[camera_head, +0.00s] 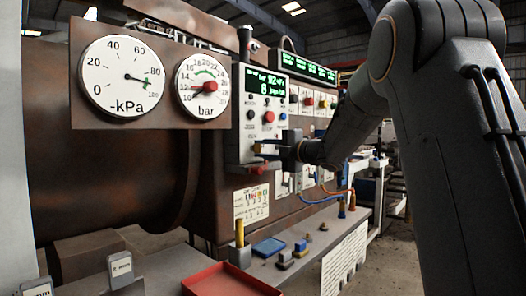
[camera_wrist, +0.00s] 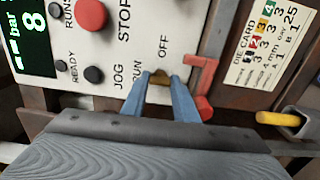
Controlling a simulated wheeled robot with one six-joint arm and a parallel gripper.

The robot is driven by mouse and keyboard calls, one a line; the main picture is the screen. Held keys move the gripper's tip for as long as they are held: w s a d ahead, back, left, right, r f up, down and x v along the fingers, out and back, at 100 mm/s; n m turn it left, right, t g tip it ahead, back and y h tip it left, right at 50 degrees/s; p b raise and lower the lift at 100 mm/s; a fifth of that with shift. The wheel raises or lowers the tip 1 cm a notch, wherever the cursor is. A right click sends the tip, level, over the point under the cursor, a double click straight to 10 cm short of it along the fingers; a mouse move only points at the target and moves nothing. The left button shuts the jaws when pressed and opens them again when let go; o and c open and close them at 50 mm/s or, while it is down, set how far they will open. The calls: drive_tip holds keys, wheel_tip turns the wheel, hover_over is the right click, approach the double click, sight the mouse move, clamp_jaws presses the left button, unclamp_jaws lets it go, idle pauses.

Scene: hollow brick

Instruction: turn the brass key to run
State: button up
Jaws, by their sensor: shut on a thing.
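The brass key (camera_wrist: 160,78) shows as a small brass-coloured piece between the blue fingertips of my gripper (camera_wrist: 162,82) in the wrist view. My gripper is shut on it at the white control panel (camera_wrist: 120,50). The printed words RUN, OFF and JOG stand around the key. The fingers hide most of the key, so I cannot tell which word it points to. In the head view my gripper (camera_head: 268,151) reaches the lower part of the same panel (camera_head: 240,135) from the right. The key itself is hidden there.
A red bracket-like part (camera_wrist: 205,85) is close to the right finger. A yellow rod (camera_wrist: 280,118) sticks out at the right. Below the panel, a ledge holds a red tray (camera_head: 225,275), a blue tray (camera_head: 268,247) and small blocks. Two dials (camera_head: 122,77) hang at the upper left.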

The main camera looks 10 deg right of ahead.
drive_tip(key=o, duration=1.1)
drive_tip(key=shift+c, duration=0.2)
drive_tip(key=v, duration=0.7)
drive_tip(key=shift+s+d, duration=0.25)
drive_tip(key=shift+s, duration=0.05)
